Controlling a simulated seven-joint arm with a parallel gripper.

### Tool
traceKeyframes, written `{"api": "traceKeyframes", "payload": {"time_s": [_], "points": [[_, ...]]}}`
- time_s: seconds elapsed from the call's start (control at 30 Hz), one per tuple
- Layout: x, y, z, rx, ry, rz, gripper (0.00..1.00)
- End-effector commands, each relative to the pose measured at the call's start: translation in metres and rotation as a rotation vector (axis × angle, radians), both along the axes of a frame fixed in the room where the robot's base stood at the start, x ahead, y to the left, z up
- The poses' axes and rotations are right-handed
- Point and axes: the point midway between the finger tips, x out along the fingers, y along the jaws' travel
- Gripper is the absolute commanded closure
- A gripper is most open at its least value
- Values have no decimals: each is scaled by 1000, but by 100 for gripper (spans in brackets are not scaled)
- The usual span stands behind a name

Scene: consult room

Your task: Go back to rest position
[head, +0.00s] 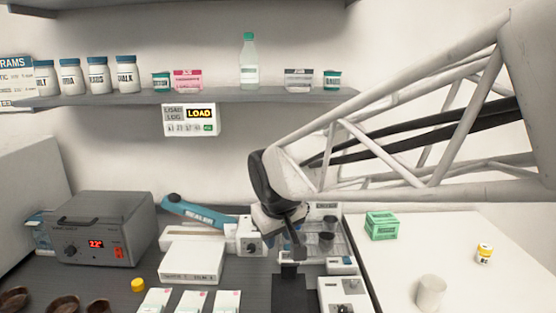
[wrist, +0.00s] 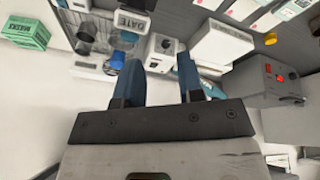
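My gripper (wrist: 158,72) shows in the wrist view as two blue fingers with a clear gap between them. Nothing is held in the gap; bench equipment shows beyond it. In the head view my gripper (head: 292,240) hangs at the end of my white truss arm, pointing down over the middle of the bench. Its fingertips are too small there to make out well. It is in front of a small white device with a dark knob (head: 248,243) and a clear rack with dark cups (head: 327,238). I cannot tell whether it touches them.
A blue sealer (head: 195,211) and a grey power box (head: 105,232) are to the left. A green box (head: 382,225), a white cup (head: 430,291) and a yellow-capped bottle (head: 484,254) stand on the white counter at right. A shelf (head: 215,97) with jars runs above.

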Motion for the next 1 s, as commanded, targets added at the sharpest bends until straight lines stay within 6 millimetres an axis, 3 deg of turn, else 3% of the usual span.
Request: {"api": "traceKeyframes", "payload": {"time_s": [0.03,0.2,0.5,0.8,1.0], "points": [[-10,-17,1,6,4,-34,65],[-43,-64,-1,21,26,-135,65],[-110,-132,-13,53,64,-313,65],[-175,-175,-32,87,96,-469,65],[-196,-185,-40,99,107,-519,65]]}}
